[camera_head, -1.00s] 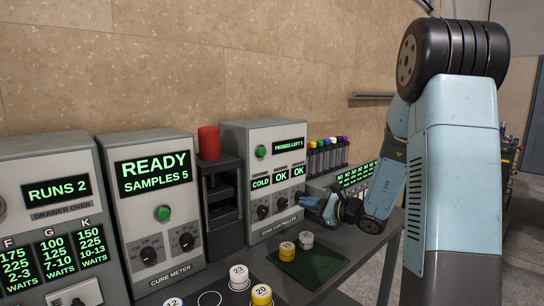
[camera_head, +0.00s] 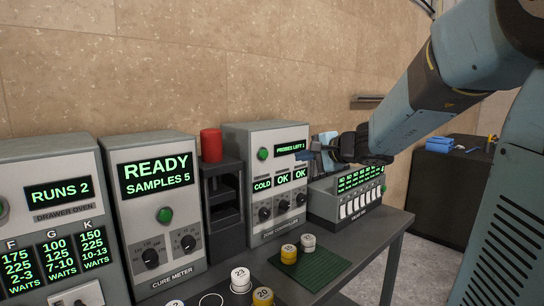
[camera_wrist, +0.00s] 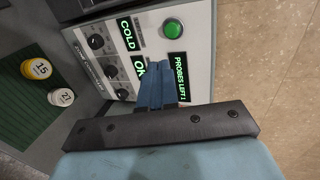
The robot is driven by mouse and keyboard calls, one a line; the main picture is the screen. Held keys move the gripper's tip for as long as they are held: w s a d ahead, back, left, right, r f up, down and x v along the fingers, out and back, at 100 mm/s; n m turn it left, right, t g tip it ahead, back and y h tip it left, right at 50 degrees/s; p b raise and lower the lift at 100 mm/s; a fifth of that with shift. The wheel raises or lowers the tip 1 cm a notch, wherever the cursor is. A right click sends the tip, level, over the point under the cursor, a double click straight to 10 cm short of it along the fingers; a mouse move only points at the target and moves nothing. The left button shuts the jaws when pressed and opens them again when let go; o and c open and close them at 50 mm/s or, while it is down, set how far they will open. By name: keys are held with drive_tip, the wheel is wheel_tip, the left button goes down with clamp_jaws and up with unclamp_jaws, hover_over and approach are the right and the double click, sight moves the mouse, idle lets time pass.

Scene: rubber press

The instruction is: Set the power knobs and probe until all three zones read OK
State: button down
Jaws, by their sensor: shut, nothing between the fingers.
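The zone controller (camera_head: 250,200) is a grey box with three small displays reading COLD (camera_head: 262,185), OK (camera_head: 283,179) and OK (camera_head: 299,174). Its upper display (camera_head: 290,149) reads PROBES LEFT 1. Three black power knobs (camera_head: 283,205) sit under the zone displays, and a green button (camera_head: 263,154) is at upper left. My gripper (camera_head: 308,152) is by the controller's upper right edge, apart from the knobs. In the wrist view my gripper (camera_wrist: 150,82) has its blue fingers together and empty, in front of the panel. They partly cover the displays; the green button (camera_wrist: 173,28) shows clear.
A valve box (camera_head: 345,200) with several white switches stands right of the controller. Yellow and white pucks (camera_head: 289,253) lie on a green mat (camera_head: 318,262) in front. A black stand with a red cylinder (camera_head: 211,145) and a cure meter (camera_head: 155,215) stand left.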

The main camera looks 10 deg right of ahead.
drive_tip(key=shift+s+r, duration=0.2)
drive_tip(key=shift+r, duration=0.2)
approach(265, 156)
drive_tip(key=x, duration=0.5)
drive_tip(key=shift+w+f, duration=0.1)
drive_tip(key=shift+f, duration=0.2)
drive_tip(key=shift+w+a, duration=0.35)
drive_tip(key=shift+w, duration=0.2)
